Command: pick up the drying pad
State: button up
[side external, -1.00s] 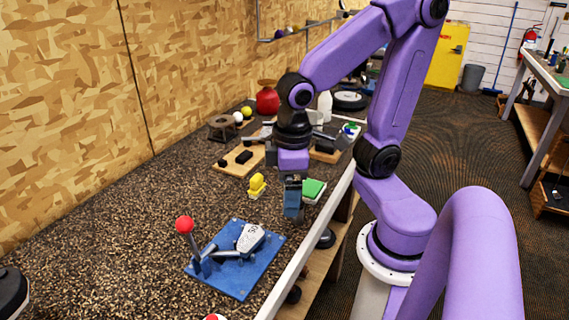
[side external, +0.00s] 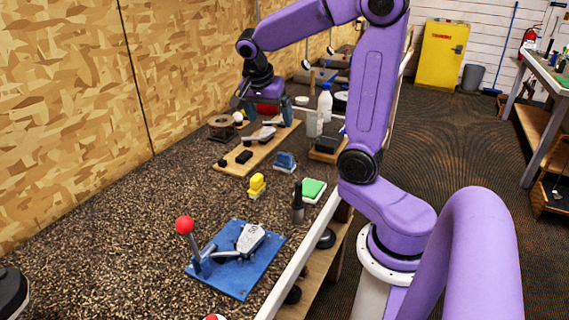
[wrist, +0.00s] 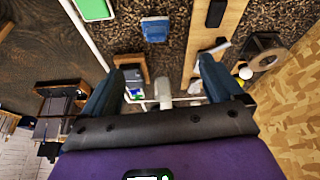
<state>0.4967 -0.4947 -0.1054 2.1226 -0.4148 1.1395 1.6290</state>
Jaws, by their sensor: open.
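A flat green pad with a white edge (side external: 313,190) lies on the bench near its right edge. Part of it shows at the top left of the wrist view (wrist: 95,8). A small blue block-like pad (side external: 285,161) lies behind it, and shows at the top middle of the wrist view (wrist: 155,28). I cannot tell for sure which is the drying pad. My gripper (side external: 260,106) is open and empty, raised above the far part of the bench, apart from both pads. Its two fingers (wrist: 160,66) are spread in the wrist view.
A yellow object (side external: 257,185) and a dark bottle (side external: 298,206) stand near the pads. A wooden board (side external: 232,166) lies behind. A blue plate with a red-knobbed lever (side external: 222,275) is in front. A white bottle (side external: 325,103) stands at the back.

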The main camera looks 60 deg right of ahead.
jog(key=d+m, duration=0.1)
send_near(284, 154)
jog(key=x, duration=0.5)
jog(key=shift+w+d+r, duration=0.15)
jog(key=shift+w+d, duration=0.15)
jog(key=shift+s+a+x, duration=0.15)
jog(key=shift+x, duration=1)
jog(key=shift+s+a+x, duration=0.15)
jog(key=shift+s+x, duration=0.05)
jog(key=shift+x, duration=0.95)
jog(key=shift+d+f, duration=0.15)
jog(key=shift+f, duration=0.55)
jog(key=c, duration=1.1)
